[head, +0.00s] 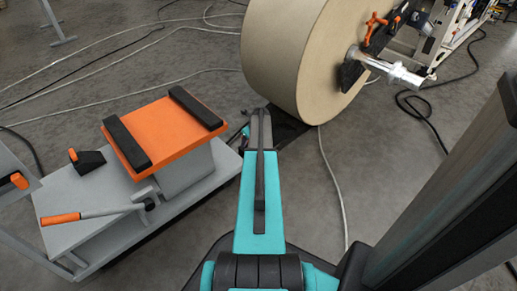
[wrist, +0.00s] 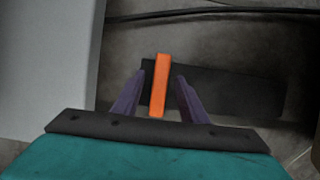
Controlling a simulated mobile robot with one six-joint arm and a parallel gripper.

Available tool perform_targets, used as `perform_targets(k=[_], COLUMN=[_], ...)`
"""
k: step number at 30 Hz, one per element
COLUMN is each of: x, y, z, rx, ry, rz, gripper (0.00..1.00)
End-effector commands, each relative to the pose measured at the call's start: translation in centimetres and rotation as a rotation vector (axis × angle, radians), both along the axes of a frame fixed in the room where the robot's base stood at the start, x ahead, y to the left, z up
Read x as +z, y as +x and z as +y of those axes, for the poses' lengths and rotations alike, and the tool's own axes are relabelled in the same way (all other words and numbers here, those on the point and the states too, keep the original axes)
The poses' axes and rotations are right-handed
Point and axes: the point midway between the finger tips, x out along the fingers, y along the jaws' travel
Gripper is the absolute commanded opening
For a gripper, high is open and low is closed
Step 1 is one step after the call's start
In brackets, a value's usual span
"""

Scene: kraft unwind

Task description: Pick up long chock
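The long chock is a dark flat block (wrist: 235,90) with an upright orange handle (wrist: 161,85), low on the floor in the wrist view. In the head view a dark piece (head: 287,127) beside the foot of the big roll looks like the same chock, partly hidden by my arm. My gripper (wrist: 160,77) is open, with one finger on each side of the orange handle. A gap shows between the handle and each finger. In the head view my own arm mostly hides the gripper. I cannot tell how far down the handle the fingers reach.
A grey cart (head: 90,215) with an orange-topped lift (head: 165,130) stands left of my arm. A small dark chock (head: 87,160) with an orange knob sits on it. The large kraft roll (head: 285,55) stands ahead. Cables (head: 120,75) cross the floor.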

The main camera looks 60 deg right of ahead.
Motion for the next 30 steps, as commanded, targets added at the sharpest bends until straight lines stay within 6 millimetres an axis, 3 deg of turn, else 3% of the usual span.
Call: perform_targets(k=[18,19,26,30], x=[-0.24,-0.24,-0.23,-0.1], y=[0.23,0.21,0.22,0.25], z=[0.06,0.05,0.05,-0.02], rx=[0.001,0.001,0.001,0.001], ry=[0.0,0.0,0.0,-0.002], rz=[0.0,0.0,0.0,-0.001], gripper=[0.39,0.37,0.0,0.0])
